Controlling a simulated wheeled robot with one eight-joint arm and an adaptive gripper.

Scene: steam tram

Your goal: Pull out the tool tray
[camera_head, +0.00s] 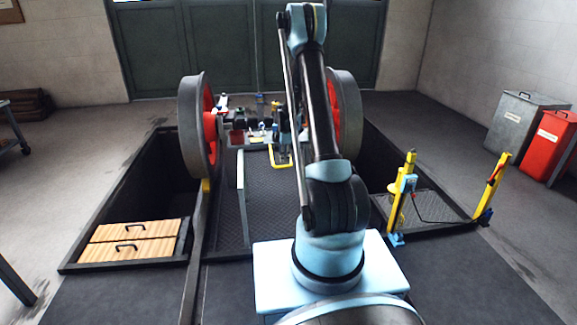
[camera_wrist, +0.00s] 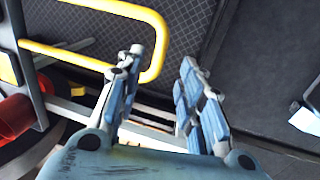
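The tool tray (camera_head: 256,146) appears to be the pale-edged tray low between the two wheels, with small items on it. A yellow U-shaped handle (camera_head: 283,163) sticks out at its front. The handle also shows in the wrist view (camera_wrist: 158,40), its closed end toward the right. My gripper (camera_wrist: 162,58) is open and empty. Its left fingertip overlaps the inside of the U, and its right finger lies just outside the closed end. I cannot tell whether either finger touches the bar. In the head view my arm hides part of the tray and most of the gripper.
Large grey wheels (camera_head: 192,128) with red hubs flank the tray. Open pits lie to both sides, with wooden covers (camera_head: 130,240) at the left. Yellow stands (camera_head: 402,198) rise at the right.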

